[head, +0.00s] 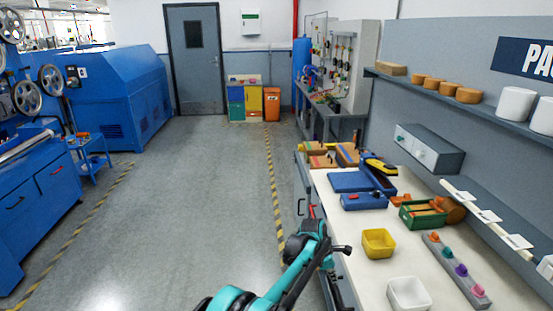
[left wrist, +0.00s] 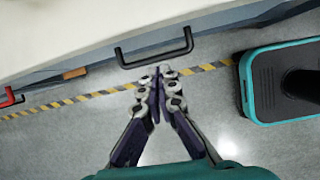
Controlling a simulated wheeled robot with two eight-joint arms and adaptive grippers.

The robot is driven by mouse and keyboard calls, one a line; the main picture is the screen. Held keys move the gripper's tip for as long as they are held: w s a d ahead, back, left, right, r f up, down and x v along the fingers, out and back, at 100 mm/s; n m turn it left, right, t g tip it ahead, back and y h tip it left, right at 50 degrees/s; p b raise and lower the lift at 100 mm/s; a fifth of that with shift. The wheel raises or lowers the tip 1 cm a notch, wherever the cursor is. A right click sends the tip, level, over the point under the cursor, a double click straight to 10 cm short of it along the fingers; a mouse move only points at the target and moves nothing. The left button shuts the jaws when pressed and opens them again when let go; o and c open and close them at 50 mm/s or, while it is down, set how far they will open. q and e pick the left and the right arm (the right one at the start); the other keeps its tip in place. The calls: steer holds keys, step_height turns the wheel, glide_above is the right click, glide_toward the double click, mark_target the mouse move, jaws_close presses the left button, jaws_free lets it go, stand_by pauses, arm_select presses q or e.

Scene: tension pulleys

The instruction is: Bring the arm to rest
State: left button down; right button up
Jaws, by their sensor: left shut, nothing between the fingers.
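My left arm (head: 290,278) reaches up from the bottom of the head view, beside the left edge of the workbench (head: 345,222). My left gripper (head: 337,286) is partly in view at the bench edge there. In the left wrist view the left gripper (left wrist: 161,72) has its fingertips together with nothing between them. Its tips show just below a black drawer handle (left wrist: 155,55); I cannot tell whether they touch it. My right gripper is not in view.
The bench holds a yellow bin (head: 378,243), a white bin (head: 408,293), a green crate (head: 423,214), a blue tray (head: 350,181) and a grey strip (head: 455,270) with coloured knobs. A red handle (left wrist: 10,97) sticks out from the bench front. The floor (head: 200,210) left of the bench is clear.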

arm_select(q)
steer(key=s+a+r+m+t+y, duration=0.15)
steer(key=s+a+r+m, duration=0.3)
steer(key=a+r, duration=0.6)
steer(key=s+a+r+m+t, duration=0.2)
steer(key=s+a+r+m, duration=0.25)
steer(key=a+r, duration=0.6)
steer(key=s+a+f+m+t+y, duration=0.1)
steer(key=s+a+f+m, duration=0.2)
steer(key=s+a, duration=0.7)
steer(key=s+a+f+m+t+y, duration=0.1)
steer(key=s+a+m, duration=0.4)
steer(key=s+a, duration=0.5)
step_height(320, 180, down, 2)
steer(key=shift+s+a+f+m+t+y, duration=0.15)
steer(key=shift+s+m+t+y, duration=0.2)
steer(key=shift+s+t, duration=0.45)
steer(key=shift+s, duration=0.1)
